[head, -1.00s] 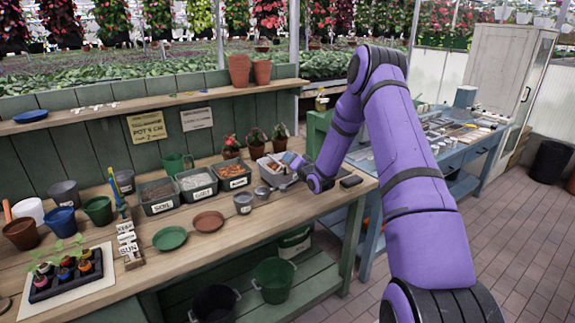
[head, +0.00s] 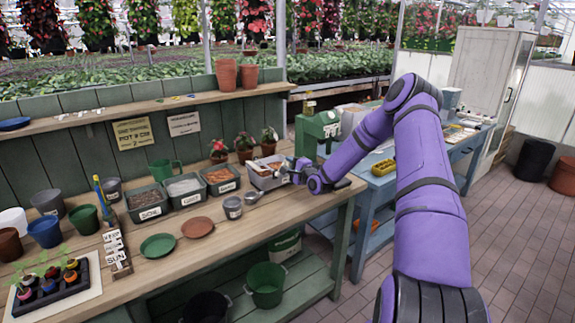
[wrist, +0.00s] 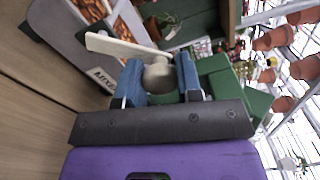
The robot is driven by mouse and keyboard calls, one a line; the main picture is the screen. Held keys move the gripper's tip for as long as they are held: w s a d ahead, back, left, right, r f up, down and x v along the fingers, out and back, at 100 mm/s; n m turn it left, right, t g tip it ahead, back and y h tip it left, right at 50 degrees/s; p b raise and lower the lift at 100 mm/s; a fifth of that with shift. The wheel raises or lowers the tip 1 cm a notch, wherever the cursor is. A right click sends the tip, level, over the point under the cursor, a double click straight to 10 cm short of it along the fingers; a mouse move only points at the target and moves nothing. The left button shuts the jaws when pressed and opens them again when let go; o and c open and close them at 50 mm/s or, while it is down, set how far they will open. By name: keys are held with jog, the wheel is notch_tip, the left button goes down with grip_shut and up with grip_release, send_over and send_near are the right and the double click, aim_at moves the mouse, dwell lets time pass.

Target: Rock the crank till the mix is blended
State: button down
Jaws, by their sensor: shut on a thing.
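The grey mixing bin (head: 268,182) stands on the wooden bench, with brown and pale contents showing inside. It also shows in the wrist view (wrist: 72,50), with a partly hidden label and a pale crank arm (wrist: 125,48) along its side. My gripper (head: 295,169) is at the bin's right end. In the wrist view its blue fingers (wrist: 158,75) are shut on the rounded, pale crank knob (wrist: 158,78). The fingers hide part of the knob, and how well the mix is blended cannot be told.
Labelled trays (head: 184,187) of soil and grit stand left of the bin, with potted plants (head: 244,147) behind it. A metal cup (head: 233,208) and a scoop (head: 252,198) lie in front. A green machine (head: 318,130) stands behind my gripper.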

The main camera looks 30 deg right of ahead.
jog(key=shift+d+f+m, duration=0.25)
jog(key=shift+f+m, duration=0.05)
jog(key=shift+m, duration=0.35)
jog(key=shift+d+f+m, duration=0.25)
jog(key=shift+m, duration=0.4)
jog(key=c, duration=0.8)
grip_release()
jog(key=s, duration=1)
jog(key=shift+s+d, duration=0.15)
jog(key=shift+s, duration=0.25)
